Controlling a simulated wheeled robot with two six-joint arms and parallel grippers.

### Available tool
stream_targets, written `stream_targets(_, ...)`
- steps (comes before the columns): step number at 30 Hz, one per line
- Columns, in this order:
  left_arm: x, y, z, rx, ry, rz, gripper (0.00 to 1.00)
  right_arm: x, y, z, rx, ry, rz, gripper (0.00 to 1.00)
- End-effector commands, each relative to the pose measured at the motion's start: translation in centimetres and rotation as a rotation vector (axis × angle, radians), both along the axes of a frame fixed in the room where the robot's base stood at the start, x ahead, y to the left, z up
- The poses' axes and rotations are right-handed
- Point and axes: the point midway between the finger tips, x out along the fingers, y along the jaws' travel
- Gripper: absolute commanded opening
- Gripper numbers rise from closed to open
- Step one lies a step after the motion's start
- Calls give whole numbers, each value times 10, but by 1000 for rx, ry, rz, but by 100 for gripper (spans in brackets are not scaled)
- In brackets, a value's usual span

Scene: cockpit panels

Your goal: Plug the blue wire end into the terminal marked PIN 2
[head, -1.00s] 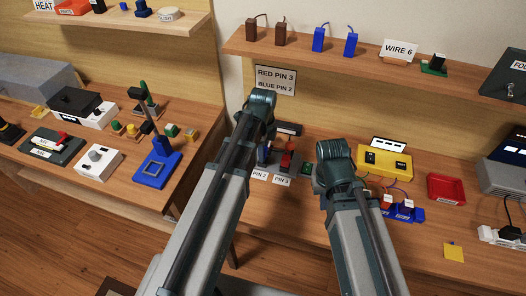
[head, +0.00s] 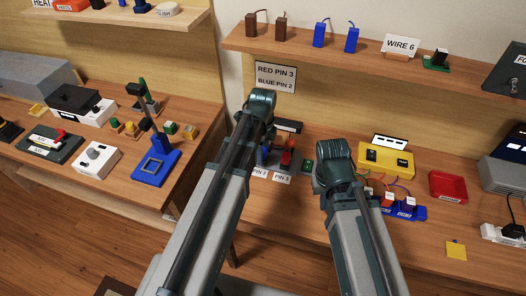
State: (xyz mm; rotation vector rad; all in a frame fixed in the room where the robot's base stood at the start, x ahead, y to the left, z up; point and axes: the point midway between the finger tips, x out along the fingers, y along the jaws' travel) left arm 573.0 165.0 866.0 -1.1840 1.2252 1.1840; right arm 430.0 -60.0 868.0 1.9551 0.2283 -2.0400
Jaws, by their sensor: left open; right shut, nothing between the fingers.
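The terminal block stands behind my arms, with a blue piece (head: 262,156) above the PIN 2 label (head: 259,172) and a red piece (head: 287,152) above the PIN 3 label (head: 282,180). I cannot tell whether either piece is seated. My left gripper (head: 268,138) is open, just above and behind the blue piece; its fingers are mostly hidden by the wrist. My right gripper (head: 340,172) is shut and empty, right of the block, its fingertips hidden. A red plug (head: 388,199) and a blue plug (head: 408,203) sit in a blue holder (head: 420,213), with wires near the yellow box (head: 386,160).
A sign (head: 275,77) reads RED PIN 3, BLUE PIN 2. A red tray (head: 448,185) and a yellow note (head: 456,250) lie to the right. A shelf (head: 380,58) hangs above. The front of the bench below the pin labels is clear.

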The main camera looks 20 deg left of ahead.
Motion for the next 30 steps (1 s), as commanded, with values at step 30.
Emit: stream_targets(30,0,0,104,0,0,0,69,0,0,105,0,0,0,0)
